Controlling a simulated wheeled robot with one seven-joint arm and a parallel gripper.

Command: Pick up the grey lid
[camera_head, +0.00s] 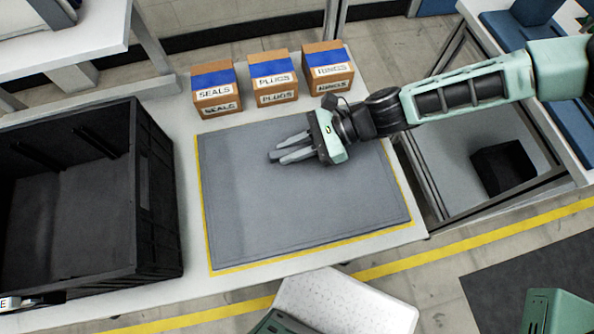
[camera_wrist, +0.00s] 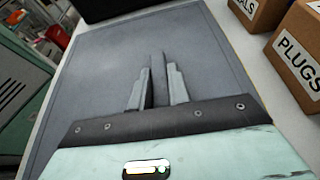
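I cannot make out a separate grey lid in either view. My gripper (camera_head: 279,153) is over the grey mat with a yellow border (camera_head: 300,215), near its upper middle. In the wrist view my gripper (camera_wrist: 158,62) shows two fingers with a narrow gap between them. Only the grey mat surface (camera_wrist: 100,60) shows through the gap, and nothing is held. The fingers point left in the head view.
A large black crate (camera_head: 158,205) stands left of the mat. Three cardboard boxes line the back: seals (camera_head: 216,90), plugs (camera_head: 273,78) and rings (camera_head: 328,68). A white speckled panel (camera_head: 345,305) is at the front. The mat's front part is bare.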

